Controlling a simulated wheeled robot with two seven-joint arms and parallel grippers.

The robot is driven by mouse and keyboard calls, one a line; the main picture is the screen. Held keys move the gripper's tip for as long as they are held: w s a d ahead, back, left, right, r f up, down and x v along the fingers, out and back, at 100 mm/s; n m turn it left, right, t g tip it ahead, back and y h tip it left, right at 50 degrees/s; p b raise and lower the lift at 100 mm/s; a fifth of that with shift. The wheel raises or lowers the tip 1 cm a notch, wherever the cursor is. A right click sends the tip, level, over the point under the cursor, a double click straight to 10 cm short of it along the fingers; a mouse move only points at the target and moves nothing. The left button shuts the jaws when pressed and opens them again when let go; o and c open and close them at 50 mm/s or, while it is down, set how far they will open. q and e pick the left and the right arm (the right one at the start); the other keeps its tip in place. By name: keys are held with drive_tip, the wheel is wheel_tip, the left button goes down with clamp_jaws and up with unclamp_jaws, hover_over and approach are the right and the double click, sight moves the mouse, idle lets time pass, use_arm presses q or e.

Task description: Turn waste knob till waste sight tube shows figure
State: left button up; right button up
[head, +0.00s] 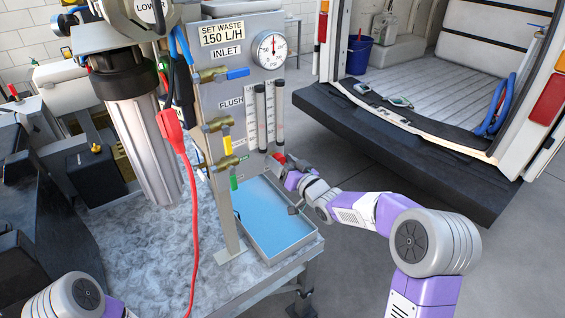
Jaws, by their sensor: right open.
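The panel (207,95) stands upright on the bench, with a sign (222,33) reading "SET WASTE 150 L/H". Two upright sight tubes (280,110) with scales beside them are on its lower right; their readings and small labels are too small to tell. A red part (279,157), perhaps the waste knob, shows below the tubes. My right gripper (284,166) is open at this red part, reaching in from the right. Whether it touches the red part cannot be told, as the fingers partly hide it. My left arm shows at the bottom left, its gripper out of view.
A round gauge (269,50) sits at the panel's top right. Blue, yellow and green valve handles (238,73) stick out on its left. A blue-bottomed tray (306,238) lies below. A red cable (193,225) hangs in front. An open van (420,150) stands behind.

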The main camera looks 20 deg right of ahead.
drive_tip(key=c, duration=1.1)
drive_tip(key=shift+o, duration=0.2)
drive_tip(key=shift+f+n+b, duration=0.1)
drive_tip(key=shift+n+b, duration=0.3)
drive_tip(key=shift+b, duration=0.3)
drive_tip(key=n+b, duration=0.5)
drive_tip(key=b, duration=0.2)
drive_tip(key=shift+a+f+n, duration=0.1)
drive_tip(key=shift+n, duration=0.2)
drive_tip(key=shift+s+a+n+b, duration=0.1)
drive_tip(key=shift+n+b, duration=2.45)
drive_tip(key=shift+n, duration=1.05)
drive_tip(key=o, duration=1.1)
drive_tip(key=shift+c, duration=0.2)
